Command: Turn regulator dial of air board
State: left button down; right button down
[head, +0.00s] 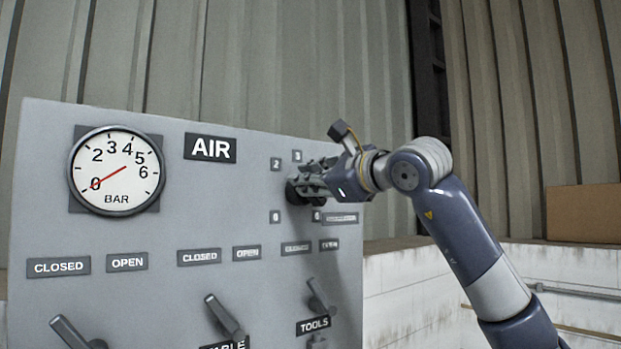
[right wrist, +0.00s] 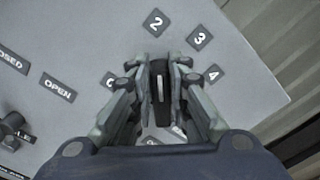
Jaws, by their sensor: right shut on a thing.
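The air board (head: 235,222) is a grey panel with an AIR label and a round pressure gauge (head: 116,171). The gauge's red needle lies along a line between 0 and about 4 to 5, its end near 0 at lower left. The regulator dial (right wrist: 160,84) is dark with a white mark pointing up in the right wrist view, near the 2 label. My right gripper (head: 312,182) is shut on the dial, a finger on each side; it also shows in the right wrist view (right wrist: 160,95). In the head view the gripper mostly hides the dial. My left gripper is not in view.
Number plates such as 2 (right wrist: 156,22) and 3 (right wrist: 199,38) surround the dial. Several dark levers, such as one by the TOOLS label (head: 320,296), stick out of the board below. A low whitish wall (head: 415,290) and brown box (head: 583,212) stand at right.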

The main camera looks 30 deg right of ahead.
dwell(0.4)
jog(key=c, duration=1.5)
grip_release()
jog(key=shift+s, duration=0.1)
jog(key=s, duration=1.1)
jog(key=shift+s+d, duration=0.4)
